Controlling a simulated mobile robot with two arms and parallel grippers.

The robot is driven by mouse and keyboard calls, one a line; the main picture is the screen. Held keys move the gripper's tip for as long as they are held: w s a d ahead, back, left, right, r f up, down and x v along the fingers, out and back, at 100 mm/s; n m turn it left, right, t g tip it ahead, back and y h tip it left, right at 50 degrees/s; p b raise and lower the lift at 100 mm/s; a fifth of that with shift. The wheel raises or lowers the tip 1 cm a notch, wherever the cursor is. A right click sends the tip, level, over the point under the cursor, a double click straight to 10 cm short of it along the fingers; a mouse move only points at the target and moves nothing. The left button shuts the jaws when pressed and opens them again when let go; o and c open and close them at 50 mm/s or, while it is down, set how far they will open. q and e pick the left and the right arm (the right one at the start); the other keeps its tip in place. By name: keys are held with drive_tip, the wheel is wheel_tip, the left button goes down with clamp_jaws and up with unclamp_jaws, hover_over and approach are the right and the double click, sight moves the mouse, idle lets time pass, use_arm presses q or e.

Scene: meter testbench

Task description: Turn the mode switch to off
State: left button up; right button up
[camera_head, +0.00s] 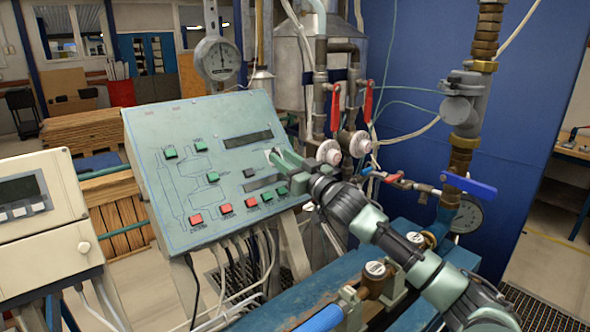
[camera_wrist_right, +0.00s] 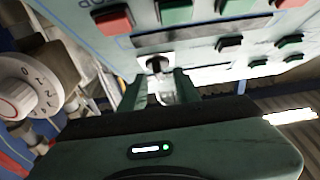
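The mode switch, a small black knob (camera_wrist_right: 157,64) on a pale plate, sits on the grey-green control panel (camera_head: 150,135). In the head view the switch is mostly hidden by my right gripper (camera_head: 274,154), which reaches the panel's right side from the right. In the right wrist view the fingers of my right gripper (camera_wrist_right: 158,88) stand apart, with the knob seen in the gap just beyond or between their tips. I cannot tell whether they touch it. My left gripper is not in view.
Red and green buttons (camera_head: 195,220) line the panel. Two pale round knobs (camera_head: 330,152) and red-handled valves (camera_head: 335,107) stand close right of it, near my right arm. A dial gauge (camera_head: 217,60) rises behind. A beige meter box (camera_head: 40,215) stands at left.

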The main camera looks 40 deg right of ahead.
drive_tip(key=s+b, duration=0.1)
drive_tip(key=s, duration=0.5)
drive_tip(key=shift+s+a+f+b, duration=0.25)
drive_tip(key=shift+f+b, duration=0.1)
drive_tip(key=shift+f, duration=0.1)
